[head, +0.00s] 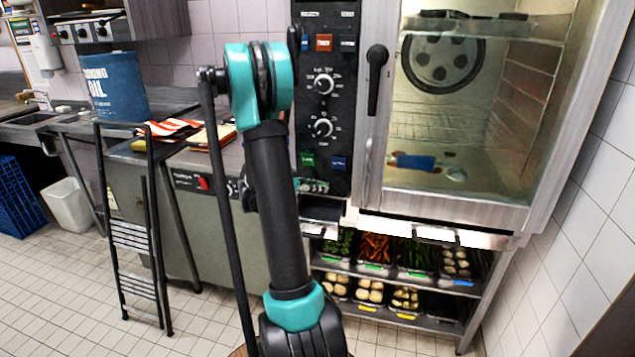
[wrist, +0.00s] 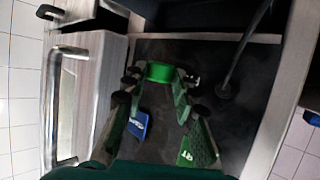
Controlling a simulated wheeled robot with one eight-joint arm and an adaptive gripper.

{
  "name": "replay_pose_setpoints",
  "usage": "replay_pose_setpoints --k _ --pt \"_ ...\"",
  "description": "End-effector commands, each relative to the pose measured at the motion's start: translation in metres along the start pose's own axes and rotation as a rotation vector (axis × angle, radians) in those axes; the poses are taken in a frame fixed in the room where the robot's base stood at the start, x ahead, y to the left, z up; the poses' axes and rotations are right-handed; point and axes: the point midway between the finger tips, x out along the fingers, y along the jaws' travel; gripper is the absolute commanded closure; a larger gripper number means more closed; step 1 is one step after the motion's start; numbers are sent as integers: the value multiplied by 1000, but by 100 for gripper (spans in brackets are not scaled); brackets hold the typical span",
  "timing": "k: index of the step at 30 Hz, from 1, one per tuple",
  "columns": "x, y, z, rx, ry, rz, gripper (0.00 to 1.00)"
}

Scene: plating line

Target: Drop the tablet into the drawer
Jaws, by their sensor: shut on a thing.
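A bright green tablet (wrist: 160,72) shows in the wrist view, pinched between the fingertips of my gripper (wrist: 160,76). My gripper is shut on it in front of the dark panel of the oven. In the head view my arm hides most of the gripper. A dark drawer (head: 321,209) shows below the control panel in the head view, beside my arm and partly hidden by it. In the wrist view a dark opening (wrist: 205,16), which looks like the drawer, lies at the top edge. The tablet is apart from it.
The oven (head: 455,190) has a glass door with an upright handle (wrist: 56,105). Under it, a rack (head: 390,275) holds several pans of vegetables. A step ladder (head: 135,235), a counter and a blue oil drum (head: 115,85) stand left. Tiled floor is free in front.

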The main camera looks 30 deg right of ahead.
Motion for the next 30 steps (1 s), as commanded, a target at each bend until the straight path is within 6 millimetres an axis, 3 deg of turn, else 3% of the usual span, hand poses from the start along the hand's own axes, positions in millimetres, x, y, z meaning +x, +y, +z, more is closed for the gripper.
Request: replay_pose_setpoints --k 9,10,15,25,30 --pt "1 0 2 0 0 0 94" --pt "1 0 2 0 0 0 70" --pt "1 0 2 0 0 0 49" --pt "0 0 2 0 0 -1 48" --pt "-17 -1 2 -1 0 -4 48"
